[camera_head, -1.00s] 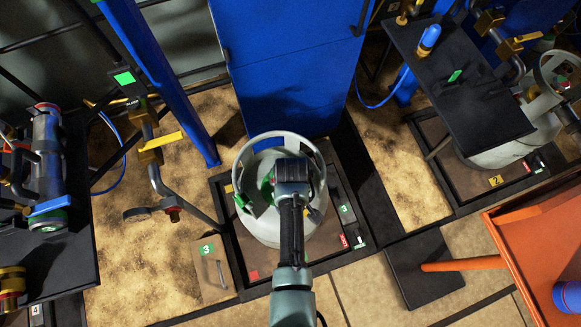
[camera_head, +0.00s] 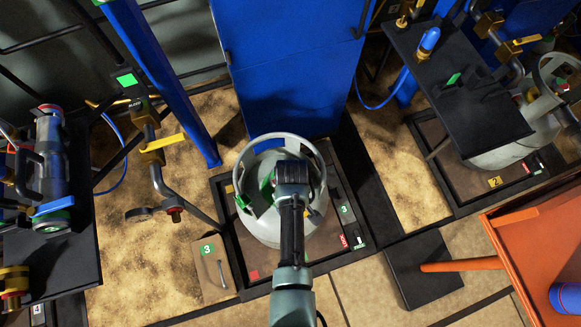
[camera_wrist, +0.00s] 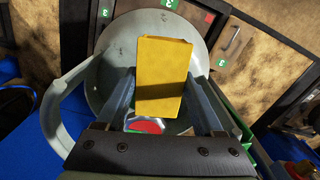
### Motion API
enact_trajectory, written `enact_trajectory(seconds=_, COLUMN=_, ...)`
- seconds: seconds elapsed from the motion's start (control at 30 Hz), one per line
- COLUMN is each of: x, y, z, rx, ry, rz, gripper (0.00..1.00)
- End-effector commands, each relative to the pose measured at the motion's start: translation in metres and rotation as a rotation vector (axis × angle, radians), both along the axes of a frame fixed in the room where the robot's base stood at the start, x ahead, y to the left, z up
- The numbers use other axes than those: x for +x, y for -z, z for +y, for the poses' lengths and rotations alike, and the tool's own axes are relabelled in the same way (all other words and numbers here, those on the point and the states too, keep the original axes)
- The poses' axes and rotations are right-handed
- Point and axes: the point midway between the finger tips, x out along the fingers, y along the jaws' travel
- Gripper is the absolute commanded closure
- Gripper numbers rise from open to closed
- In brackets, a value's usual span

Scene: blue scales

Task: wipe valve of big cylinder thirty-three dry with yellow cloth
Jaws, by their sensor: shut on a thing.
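The big grey gas cylinder (camera_head: 262,226) stands upright on a dark framed platform in the head view, with an open collar ring around its top. Green 3 labels lie near it; I cannot read thirty-three. My gripper (camera_head: 292,178) is over the cylinder's top, inside the collar area. In the wrist view my gripper (camera_wrist: 163,95) is shut on the yellow cloth (camera_wrist: 164,70), a block-like folded piece between the fingers. A red-topped valve (camera_wrist: 147,125) shows just below the cloth, partly hidden by it. I cannot tell whether the cloth touches it. The arm hides the valve in the head view.
A blue cabinet (camera_head: 290,75) stands right behind the cylinder. A pipe with a yellow-handled valve (camera_head: 160,145) is to the left. A black shelf (camera_head: 460,95) and another grey cylinder (camera_head: 515,148) are at right. An orange table (camera_head: 540,250) stands front right.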

Motion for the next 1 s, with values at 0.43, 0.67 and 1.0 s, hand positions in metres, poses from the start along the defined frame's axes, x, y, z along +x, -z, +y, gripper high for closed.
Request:
enact_trajectory(seconds=0.43, x=0.023, y=-0.006, z=0.012, rx=0.004, ry=-0.005, rz=-0.025, gripper=1.00)
enact_trajectory(seconds=0.67, x=0.020, y=-0.007, z=0.010, rx=0.004, ry=-0.004, rz=-0.023, gripper=1.00)
enact_trajectory(seconds=1.0, x=0.009, y=-0.007, z=0.002, rx=0.003, ry=-0.004, rz=-0.024, gripper=1.00)
